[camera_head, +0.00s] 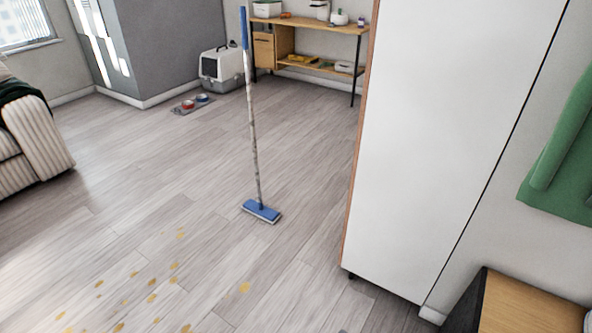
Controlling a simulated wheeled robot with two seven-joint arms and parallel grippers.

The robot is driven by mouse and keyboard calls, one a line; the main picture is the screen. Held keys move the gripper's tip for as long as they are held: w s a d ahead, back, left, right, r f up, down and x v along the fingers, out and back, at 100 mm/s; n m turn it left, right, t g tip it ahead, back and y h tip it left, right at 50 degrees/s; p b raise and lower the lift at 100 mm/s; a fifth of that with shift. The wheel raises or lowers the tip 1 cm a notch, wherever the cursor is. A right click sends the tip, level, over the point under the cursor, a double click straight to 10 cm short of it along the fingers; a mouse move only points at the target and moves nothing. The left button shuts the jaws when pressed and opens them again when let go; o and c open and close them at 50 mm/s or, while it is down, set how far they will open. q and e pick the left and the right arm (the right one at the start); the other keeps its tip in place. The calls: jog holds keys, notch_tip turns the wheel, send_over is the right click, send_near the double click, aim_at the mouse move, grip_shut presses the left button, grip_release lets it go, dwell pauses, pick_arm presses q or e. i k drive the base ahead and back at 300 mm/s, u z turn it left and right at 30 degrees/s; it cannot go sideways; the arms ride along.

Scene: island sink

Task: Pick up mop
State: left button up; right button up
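The mop (253,130) stands upright on the wood floor near the middle of the view. It has a long pale pole with a blue grip at the top and a flat blue head (262,211) resting on the floor. The pole leans slightly to the left and nothing is seen holding it. Neither of my grippers shows in the head view.
A tall white cabinet (440,140) stands right of the mop. Yellow spots (152,297) mark the floor at the lower left. Floor around the mop is clear.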

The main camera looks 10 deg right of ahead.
aim_at(257, 208)
jog(key=z, duration=0.05)
jog(key=i, duration=2.2)
jog(key=u, duration=0.8)
jog(key=i, duration=0.3)
jog(key=z, duration=0.05)
